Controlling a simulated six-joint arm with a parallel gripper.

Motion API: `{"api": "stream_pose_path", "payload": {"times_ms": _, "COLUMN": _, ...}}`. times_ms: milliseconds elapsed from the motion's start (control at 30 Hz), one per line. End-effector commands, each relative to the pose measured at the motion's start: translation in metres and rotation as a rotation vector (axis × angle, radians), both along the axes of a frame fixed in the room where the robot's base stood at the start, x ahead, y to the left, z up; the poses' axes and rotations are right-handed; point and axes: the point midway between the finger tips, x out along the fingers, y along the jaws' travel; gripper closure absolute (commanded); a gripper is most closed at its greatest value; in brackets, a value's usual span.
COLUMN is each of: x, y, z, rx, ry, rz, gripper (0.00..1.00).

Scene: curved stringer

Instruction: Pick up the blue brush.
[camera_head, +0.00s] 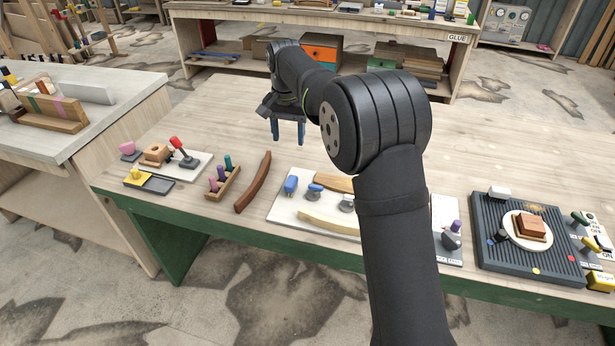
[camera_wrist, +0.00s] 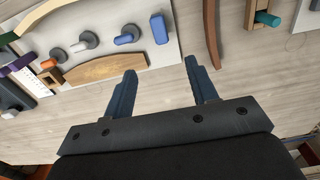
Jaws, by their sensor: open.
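A small blue block-like piece, which looks like the blue brush (camera_head: 290,185), lies at the left end of a white board on the workbench. It also shows in the wrist view (camera_wrist: 159,28), near the board's edge; its bristles cannot be made out. My gripper (camera_head: 288,130) is above the bench, beyond the board in the head view. In the wrist view my gripper (camera_wrist: 161,72) has its two blue fingers apart with nothing between them. The blue piece is beyond the fingertips, apart from them.
Grey knob-like pieces (camera_head: 314,191) and a curved wooden strip (camera_head: 328,222) share the white board. A dark curved strip (camera_head: 254,182) and a peg rack (camera_head: 222,184) lie to its left. A ribbed tray (camera_head: 490,262) is at right. The bench's far part is clear.

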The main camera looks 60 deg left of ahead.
Motion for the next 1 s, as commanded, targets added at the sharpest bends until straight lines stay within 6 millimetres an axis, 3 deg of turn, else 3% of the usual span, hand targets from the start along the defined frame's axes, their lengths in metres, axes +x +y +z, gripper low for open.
{"api": "stream_pose_path", "payload": {"times_ms": 167, "x": -0.001, "y": 0.002, "z": -0.017, "rx": -0.004, "ry": 0.001, "rz": 0.000, "gripper": 0.47}}
{"api": "stream_pose_path", "payload": {"times_ms": 633, "x": -0.001, "y": 0.002, "z": -0.113, "rx": -0.004, "ry": 0.001, "rz": 0.000, "gripper": 0.47}}
{"api": "stream_pose_path", "payload": {"times_ms": 1000, "x": 0.000, "y": 0.001, "z": -0.140, "rx": -0.002, "ry": 0.001, "rz": 0.000, "gripper": 0.47}}
